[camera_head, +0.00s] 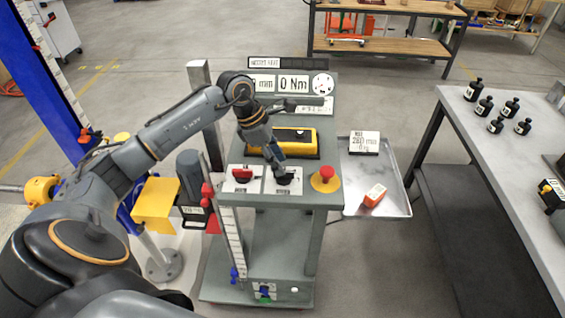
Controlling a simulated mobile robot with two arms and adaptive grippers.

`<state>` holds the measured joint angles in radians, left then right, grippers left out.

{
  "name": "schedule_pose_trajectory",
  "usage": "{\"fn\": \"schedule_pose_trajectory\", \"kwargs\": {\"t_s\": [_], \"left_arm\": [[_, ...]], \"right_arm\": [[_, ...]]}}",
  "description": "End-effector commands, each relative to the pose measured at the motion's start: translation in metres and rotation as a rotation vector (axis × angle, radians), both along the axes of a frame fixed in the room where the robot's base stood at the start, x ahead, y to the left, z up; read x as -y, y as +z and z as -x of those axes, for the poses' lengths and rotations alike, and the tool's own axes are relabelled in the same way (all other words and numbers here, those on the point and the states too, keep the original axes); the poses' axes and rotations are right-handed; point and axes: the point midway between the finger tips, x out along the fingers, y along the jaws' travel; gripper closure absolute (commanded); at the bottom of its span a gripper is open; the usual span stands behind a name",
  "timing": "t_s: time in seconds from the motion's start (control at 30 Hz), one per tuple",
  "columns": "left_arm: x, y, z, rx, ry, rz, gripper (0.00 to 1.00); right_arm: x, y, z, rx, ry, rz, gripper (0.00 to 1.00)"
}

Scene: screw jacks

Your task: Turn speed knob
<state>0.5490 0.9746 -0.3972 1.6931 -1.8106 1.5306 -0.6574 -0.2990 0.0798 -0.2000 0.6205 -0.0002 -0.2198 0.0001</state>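The grey control bench (334,197) stands in the middle with two knobs on white plates near its front edge. A red knob (242,174) is on the left plate. A black knob (286,181) is on the right plate; the plate labels are too small to read, so I cannot tell by label which is the speed knob. My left gripper (279,172) points down right at the black knob and partly covers it. Whether its fingers touch or grip the knob cannot be told. My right gripper is out of view.
A red mushroom button (325,177) on a yellow base is just right of the knobs. A yellow-and-black device (296,142) lies behind them. A display reads 0 Nm (294,84). A metal tray (395,195) and a table with black bottles (484,105) are right.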

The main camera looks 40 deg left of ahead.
Motion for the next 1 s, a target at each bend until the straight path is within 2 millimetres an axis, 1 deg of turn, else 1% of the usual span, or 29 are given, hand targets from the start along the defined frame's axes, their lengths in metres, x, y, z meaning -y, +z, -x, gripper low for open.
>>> {"fn": "schedule_pose_trajectory", "kwargs": {"t_s": [0.03,0.1,0.23,0.37,0.57,0.6,0.77,0.8,1.0], "left_arm": [[0.004,-0.006,-0.001,-0.004,-0.002,0.001,0.64],[0.006,-0.014,-0.003,-0.002,0.0,0.001,0.64],[0.01,-0.025,-0.006,0.001,0.0,0.001,0.64],[0.011,-0.031,-0.007,0.001,0.0,0.0,0.64],[0.011,-0.031,-0.007,0.001,-0.001,-0.001,0.64],[0.011,-0.031,-0.007,0.001,-0.001,-0.001,0.66],[0.011,-0.031,-0.007,0.001,-0.001,-0.001,0.99],[0.011,-0.031,-0.007,0.001,-0.001,-0.001,1.0],[0.011,-0.031,-0.007,0.001,0.003,-0.001,1.0]], "right_arm": [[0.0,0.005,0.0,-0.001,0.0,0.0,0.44],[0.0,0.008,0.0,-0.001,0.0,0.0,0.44],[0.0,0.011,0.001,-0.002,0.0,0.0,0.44],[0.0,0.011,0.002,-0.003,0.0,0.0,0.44],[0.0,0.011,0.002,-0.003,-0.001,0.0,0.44],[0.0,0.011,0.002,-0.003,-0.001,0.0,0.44],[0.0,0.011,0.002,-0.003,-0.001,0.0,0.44],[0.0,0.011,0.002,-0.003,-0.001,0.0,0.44],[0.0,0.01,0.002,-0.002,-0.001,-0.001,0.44]]}}
